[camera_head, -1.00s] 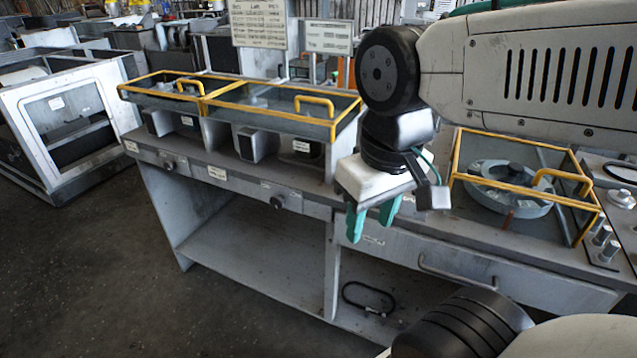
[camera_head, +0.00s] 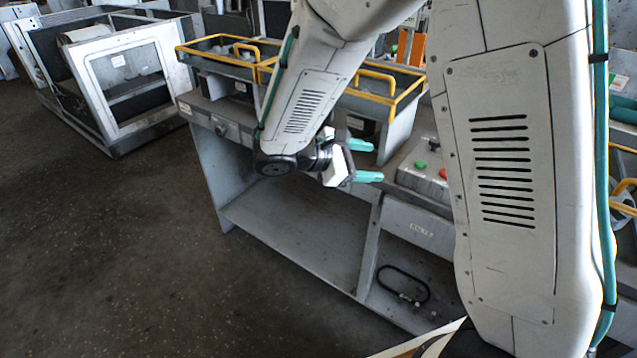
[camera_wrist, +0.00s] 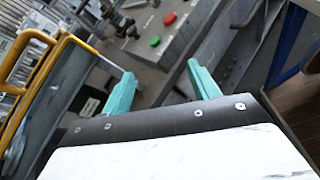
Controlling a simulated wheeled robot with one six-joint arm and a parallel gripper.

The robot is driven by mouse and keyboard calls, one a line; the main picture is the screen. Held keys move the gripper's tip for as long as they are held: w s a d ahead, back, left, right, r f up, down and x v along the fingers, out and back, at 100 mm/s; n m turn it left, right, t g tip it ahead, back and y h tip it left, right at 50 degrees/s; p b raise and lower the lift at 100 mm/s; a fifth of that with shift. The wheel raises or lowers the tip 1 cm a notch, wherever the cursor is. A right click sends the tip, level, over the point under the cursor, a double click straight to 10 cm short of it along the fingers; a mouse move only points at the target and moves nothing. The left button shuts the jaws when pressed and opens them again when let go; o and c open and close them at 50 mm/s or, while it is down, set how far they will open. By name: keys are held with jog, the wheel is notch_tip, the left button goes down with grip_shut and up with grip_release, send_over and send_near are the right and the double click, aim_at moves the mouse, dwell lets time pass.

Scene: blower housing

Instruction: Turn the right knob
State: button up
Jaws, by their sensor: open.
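A small dark knob (camera_head: 220,130) shows on the front panel of the grey workbench, left of my arm in the head view. No second knob is visible; my arm covers the stretch of panel to its right. My gripper (camera_head: 374,163) is in front of the bench, its teal fingers apart, empty and pointing right in the picture. In the wrist view the fingers of my gripper (camera_wrist: 161,70) are spread with nothing between them. No knob can be made out in the wrist view.
Yellow-framed trays (camera_head: 392,88) stand on the bench. A green button (camera_head: 420,164) and a red button (camera_head: 442,173) lie right of my gripper. A black cable loop (camera_head: 403,285) rests on the lower shelf (camera_head: 290,235). Open floor (camera_head: 150,250) lies at front left.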

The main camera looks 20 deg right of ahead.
jog(key=w+a+f+n+t+h, duration=0.1)
jog(key=w+a+f+n+t, duration=0.45)
jog(key=f, duration=0.25)
jog(key=w+a+f+n+t, duration=0.4)
jog(key=a+f+n+t, duration=0.15)
jog(key=f, duration=0.25)
jog(key=x, duration=0.7)
jog(key=shift+n+g, duration=0.3)
jog(key=shift+w+a, duration=0.15)
jog(key=shift+c, duration=0.2)
jog(key=c, duration=0.9)
